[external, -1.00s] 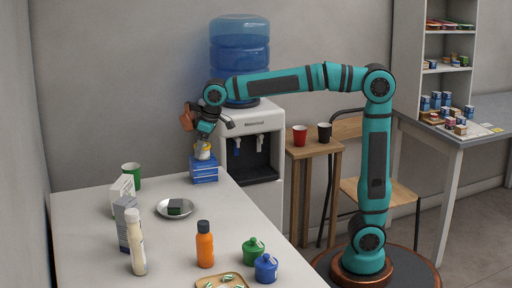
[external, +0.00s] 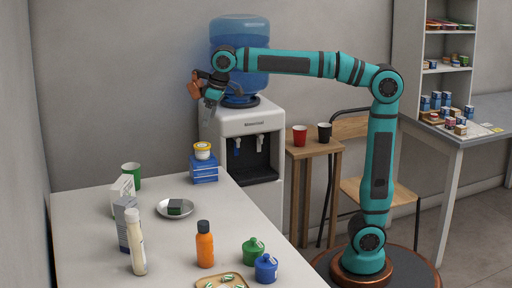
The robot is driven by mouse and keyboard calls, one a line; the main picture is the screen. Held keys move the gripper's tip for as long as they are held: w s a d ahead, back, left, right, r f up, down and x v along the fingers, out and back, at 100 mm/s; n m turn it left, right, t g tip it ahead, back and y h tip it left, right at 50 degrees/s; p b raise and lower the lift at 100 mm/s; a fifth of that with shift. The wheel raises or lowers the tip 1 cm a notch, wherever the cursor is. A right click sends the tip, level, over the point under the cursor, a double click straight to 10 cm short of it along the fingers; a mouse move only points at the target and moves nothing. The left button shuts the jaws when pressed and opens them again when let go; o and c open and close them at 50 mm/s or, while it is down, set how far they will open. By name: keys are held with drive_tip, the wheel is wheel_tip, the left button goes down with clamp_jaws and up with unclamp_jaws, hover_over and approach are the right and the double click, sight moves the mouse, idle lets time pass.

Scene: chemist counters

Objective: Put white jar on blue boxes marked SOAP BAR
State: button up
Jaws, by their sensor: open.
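The lettering on the boxes is too small to read. My gripper (external: 208,103) is raised above the jar, apart from it, open and empty, in front of the wall beside the water cooler.
The water cooler (external: 255,130) stands right behind the counter (external: 180,240). A green cup (external: 131,175), a metal dish (external: 163,208), cartons (external: 127,222), a white bottle (external: 137,245), an orange bottle (external: 204,248) and two lidded pots (external: 253,249) stand on the counter.

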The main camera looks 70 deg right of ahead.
drive_tip(key=shift+r, duration=0.15)
drive_tip(key=s+d+m+t, duration=0.1)
drive_tip(key=s+d+t, duration=0.6)
drive_tip(key=s+d, duration=0.3)
drive_tip(key=s+d+m+t, duration=0.1)
drive_tip(key=s+d+t, duration=0.6)
drive_tip(key=s, duration=0.7)
drive_tip(key=d, duration=0.2)
drive_tip(key=shift+d+r+m+h, duration=0.3)
drive_tip(key=shift+d+r, duration=0.05)
drive_tip(key=shift+d, duration=0.05)
drive_tip(key=shift+s, duration=0.1)
